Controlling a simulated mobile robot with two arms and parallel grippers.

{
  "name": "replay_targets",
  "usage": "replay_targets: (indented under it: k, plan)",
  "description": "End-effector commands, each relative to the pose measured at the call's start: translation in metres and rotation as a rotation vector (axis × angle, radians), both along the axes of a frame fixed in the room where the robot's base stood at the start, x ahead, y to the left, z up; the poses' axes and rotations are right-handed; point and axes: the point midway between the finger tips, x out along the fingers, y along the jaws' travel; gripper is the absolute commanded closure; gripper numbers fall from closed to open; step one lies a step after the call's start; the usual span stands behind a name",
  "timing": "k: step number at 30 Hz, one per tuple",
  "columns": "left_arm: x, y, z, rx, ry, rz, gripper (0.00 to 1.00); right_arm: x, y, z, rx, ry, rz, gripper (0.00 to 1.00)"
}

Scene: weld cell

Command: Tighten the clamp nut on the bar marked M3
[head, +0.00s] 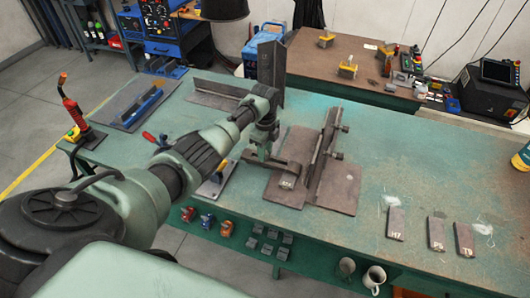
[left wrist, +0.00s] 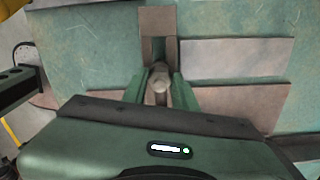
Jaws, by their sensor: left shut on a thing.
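My left gripper (head: 268,158) reaches down over the middle of the green workbench, beside a flat brown bar (head: 288,179) with a small pale mark too small to read. In the left wrist view my two green fingers (left wrist: 160,92) close around a round metal piece, which looks like the clamp nut (left wrist: 160,84). A brown bar (left wrist: 157,19) runs away beyond it. In the head view the nut is hidden by my gripper. My right gripper is in neither view.
Brown plates (head: 333,190) with an upright piece (head: 326,146) stand right of my gripper. A tall upright plate (head: 271,72) rises close behind it. Marked tags (head: 395,224) lie at the right. The bench's right middle (head: 420,165) is clear.

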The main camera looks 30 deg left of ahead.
Motion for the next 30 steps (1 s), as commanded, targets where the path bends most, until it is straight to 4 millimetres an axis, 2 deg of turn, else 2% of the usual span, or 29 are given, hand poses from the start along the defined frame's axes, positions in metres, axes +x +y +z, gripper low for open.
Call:
replay_targets:
  k: [18, 30]
  plan:
    - [0.002, 0.002, 0.001, 0.002, -0.004, -0.559, 1.0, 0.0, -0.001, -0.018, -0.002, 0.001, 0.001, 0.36]
    - [0.002, 0.001, 0.002, 0.003, -0.005, -0.762, 1.0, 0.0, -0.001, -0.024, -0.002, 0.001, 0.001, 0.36]
